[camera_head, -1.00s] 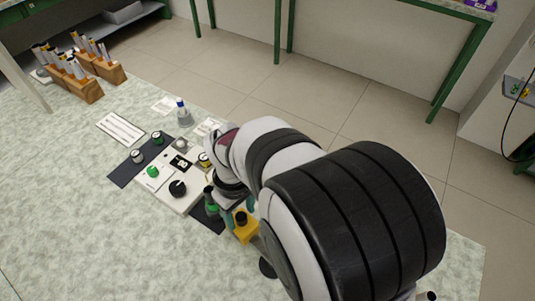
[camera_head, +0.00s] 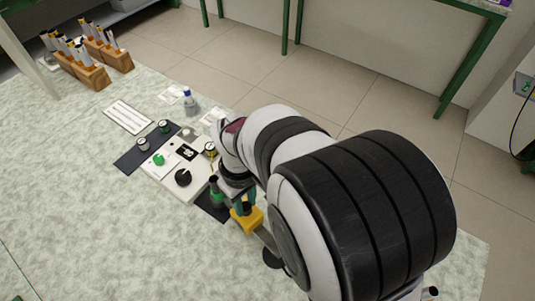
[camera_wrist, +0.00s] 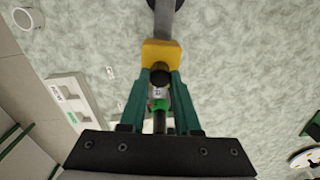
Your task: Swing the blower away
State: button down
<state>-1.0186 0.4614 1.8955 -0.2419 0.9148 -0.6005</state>
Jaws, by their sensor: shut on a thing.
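The blower shows as a yellow block (camera_head: 248,221) with a black knob, on a grey swing arm that runs to a dark round base (camera_head: 272,259). In the wrist view, the yellow block (camera_wrist: 161,53) is at the upper middle, with the grey arm (camera_wrist: 164,20) going up from it. My gripper (camera_wrist: 161,77) has its green fingers on both sides of the black knob, shut on it. A black and green upright piece (camera_head: 216,193) stands left of the block; its green part (camera_wrist: 159,104) shows between my fingers. My wrist partly covers this area in the head view.
A white panel (camera_head: 167,178) with dials lies left of my gripper. A dark mat (camera_head: 130,161), a white card (camera_head: 128,117), a blue-capped bottle (camera_head: 190,103) and wooden racks of rods (camera_head: 95,78) lie beyond. The near left of the bench is clear.

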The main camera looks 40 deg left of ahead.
jog(key=shift+w, duration=0.1)
dwell(0.7)
jog(key=shift+w+d+m, duration=0.25)
jog(key=shift+w+m, duration=0.35)
jog(key=shift+m, duration=0.15)
jog(key=shift+w+d+m, duration=0.2)
jog(key=shift+w+m, duration=0.4)
jog(key=shift+m, duration=0.15)
jog(key=w+d+m, duration=0.5)
jog(key=m, duration=0.3)
jog(key=shift+d+m, duration=0.15)
jog(key=shift+m, duration=0.15)
jog(key=c, duration=0.6)
grip_release()
jog(key=shift+r, duration=0.1)
